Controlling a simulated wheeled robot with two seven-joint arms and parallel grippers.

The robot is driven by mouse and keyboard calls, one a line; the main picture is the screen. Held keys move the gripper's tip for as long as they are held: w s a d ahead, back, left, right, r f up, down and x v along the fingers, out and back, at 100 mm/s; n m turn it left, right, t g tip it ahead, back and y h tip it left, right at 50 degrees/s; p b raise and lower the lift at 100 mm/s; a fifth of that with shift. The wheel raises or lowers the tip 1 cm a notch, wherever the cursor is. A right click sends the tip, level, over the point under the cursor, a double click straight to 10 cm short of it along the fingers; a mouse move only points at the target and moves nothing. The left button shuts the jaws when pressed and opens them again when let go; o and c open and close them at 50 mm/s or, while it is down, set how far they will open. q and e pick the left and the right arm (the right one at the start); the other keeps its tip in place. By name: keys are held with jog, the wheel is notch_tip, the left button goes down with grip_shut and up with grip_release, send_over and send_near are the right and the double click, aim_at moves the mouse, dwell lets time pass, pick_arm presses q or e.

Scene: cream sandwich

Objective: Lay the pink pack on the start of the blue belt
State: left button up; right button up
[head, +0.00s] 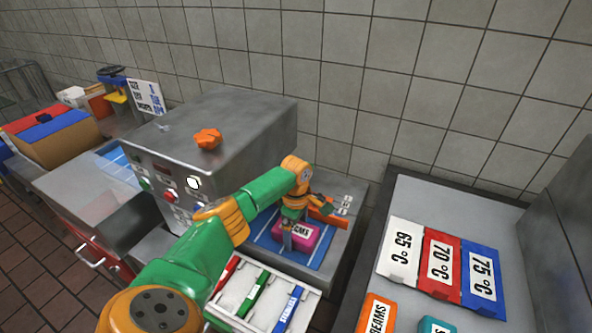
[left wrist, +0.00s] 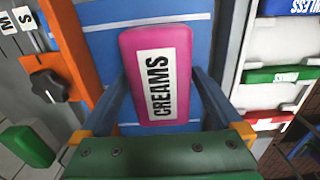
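The pink pack (head: 306,236), with a white label reading CREAMS, is at the blue belt (head: 262,238), right of the metal machine. My left gripper (head: 292,240) comes down over the pack from above. In the left wrist view the pack (left wrist: 180,50) lies between the two dark fingers (left wrist: 165,90), which meet its two long sides. The belt (left wrist: 98,45) shows beneath and around it, with white cross lines. I cannot tell whether the pack touches the belt or sits just above it. My right gripper is not in view.
An orange guide (head: 325,217) runs along the belt's far side. A metal machine (head: 235,125) with an orange knob stands left of the belt. A white rack (head: 262,298) with colored labels is in front. Temperature cards (head: 440,265) lie on the right counter.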

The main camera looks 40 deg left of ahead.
pick_arm(q)
jog(key=shift+r, duration=3.6)
jog(key=shift+f, duration=0.1)
